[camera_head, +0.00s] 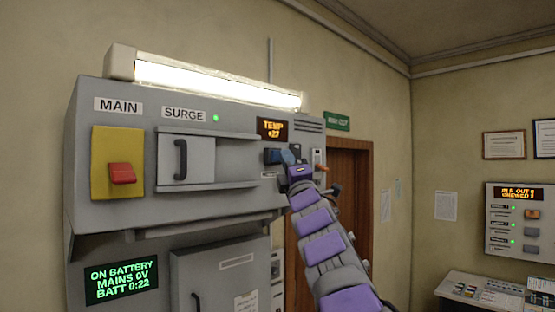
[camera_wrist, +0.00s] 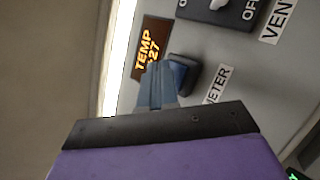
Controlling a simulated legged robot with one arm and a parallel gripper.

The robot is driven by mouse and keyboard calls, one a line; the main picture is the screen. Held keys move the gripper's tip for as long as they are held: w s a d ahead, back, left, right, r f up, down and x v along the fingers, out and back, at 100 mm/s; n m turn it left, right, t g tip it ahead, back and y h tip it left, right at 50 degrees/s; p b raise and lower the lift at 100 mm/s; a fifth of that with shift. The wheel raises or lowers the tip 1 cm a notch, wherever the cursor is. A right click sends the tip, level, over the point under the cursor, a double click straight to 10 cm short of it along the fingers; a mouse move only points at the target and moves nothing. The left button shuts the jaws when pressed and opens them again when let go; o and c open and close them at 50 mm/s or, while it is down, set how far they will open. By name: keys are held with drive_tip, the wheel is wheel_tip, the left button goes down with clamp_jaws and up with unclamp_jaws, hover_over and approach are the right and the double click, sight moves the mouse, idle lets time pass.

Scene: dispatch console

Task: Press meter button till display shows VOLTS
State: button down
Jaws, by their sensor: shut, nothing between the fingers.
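The small meter display (camera_head: 272,128) on the grey console shows TEMP in orange, with a number below that is hard to read. It also shows TEMP in the wrist view (camera_wrist: 147,48). The dark blue meter button (camera_wrist: 184,74) sits below the display, by the METER label (camera_wrist: 217,85). The button shows in the head view (camera_head: 271,156) too. My gripper (camera_head: 289,155) is shut and empty, with its fingertips at the button. In the wrist view the fingers (camera_wrist: 155,73) overlap the button's edge; I cannot tell whether they touch it.
Right of the button is a VENT switch (camera_wrist: 218,10). To the left are a SURGE door (camera_head: 187,158) with a handle and a red MAIN switch (camera_head: 122,174) on yellow. A lit lamp (camera_head: 215,82) tops the console. A lower screen (camera_head: 121,281) reads ON BATTERY.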

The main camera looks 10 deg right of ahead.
drive_tip(key=shift+w+a, duration=0.25)
drive_tip(key=shift+w, duration=0.15)
idle(0.8)
drive_tip(key=shift+s+d, duration=0.1)
idle(0.4)
drive_tip(key=shift+s+d+b, duration=0.25)
drive_tip(key=shift+s+b, duration=0.1)
drive_tip(key=shift+s, duration=0.3)
drive_tip(key=shift+w, duration=0.1)
drive_tip(key=s+d, duration=0.1)
drive_tip(key=s, duration=0.1)
drive_tip(key=s+d, duration=0.2)
drive_tip(key=shift+s, duration=0.1)
idle(0.5)
